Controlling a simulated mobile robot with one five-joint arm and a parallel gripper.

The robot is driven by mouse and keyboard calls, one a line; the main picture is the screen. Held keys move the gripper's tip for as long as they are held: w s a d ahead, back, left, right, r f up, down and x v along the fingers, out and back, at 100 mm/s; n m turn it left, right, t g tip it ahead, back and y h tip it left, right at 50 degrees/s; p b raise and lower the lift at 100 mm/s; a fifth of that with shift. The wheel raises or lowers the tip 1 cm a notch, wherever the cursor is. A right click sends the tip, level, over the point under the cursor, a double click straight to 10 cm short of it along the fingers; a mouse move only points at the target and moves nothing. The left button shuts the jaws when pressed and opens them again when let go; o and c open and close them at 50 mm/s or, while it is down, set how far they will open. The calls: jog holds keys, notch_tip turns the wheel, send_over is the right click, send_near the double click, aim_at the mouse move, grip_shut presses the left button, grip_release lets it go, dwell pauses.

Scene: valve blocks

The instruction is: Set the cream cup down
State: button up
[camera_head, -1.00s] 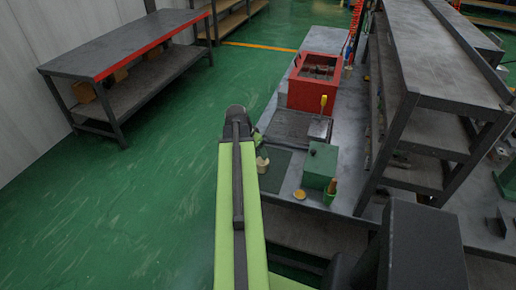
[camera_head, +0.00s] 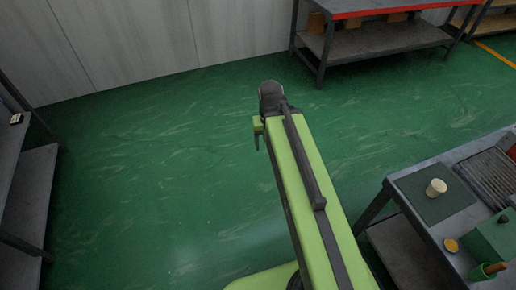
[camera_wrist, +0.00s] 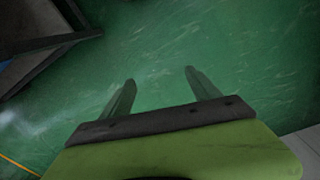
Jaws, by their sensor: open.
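The cream cup (camera_head: 436,188) stands upright on a dark green mat (camera_head: 425,205) near the left end of the grey workbench, at the right in the head view. My gripper (camera_wrist: 160,88) is open and empty in the wrist view, with only green floor between and beyond its two fingers. In the head view my arm reaches out over the floor, well to the left of the bench and apart from the cup. The fingers are mostly hidden behind the arm's end there.
A green box (camera_head: 492,240), a small yellow round item (camera_head: 451,245) and a green holder (camera_head: 480,272) are near the cup on the bench. A red-edged table (camera_head: 385,40) stands at the back and a dark shelf (camera_head: 22,190) at the left. Open floor lies between.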

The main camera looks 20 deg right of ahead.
jog(key=shift+o, duration=0.4)
jog(key=a+n, duration=0.2)
jog(key=a, duration=0.4)
jog(key=shift+s+a, duration=0.4)
jog(key=shift+d, duration=0.1)
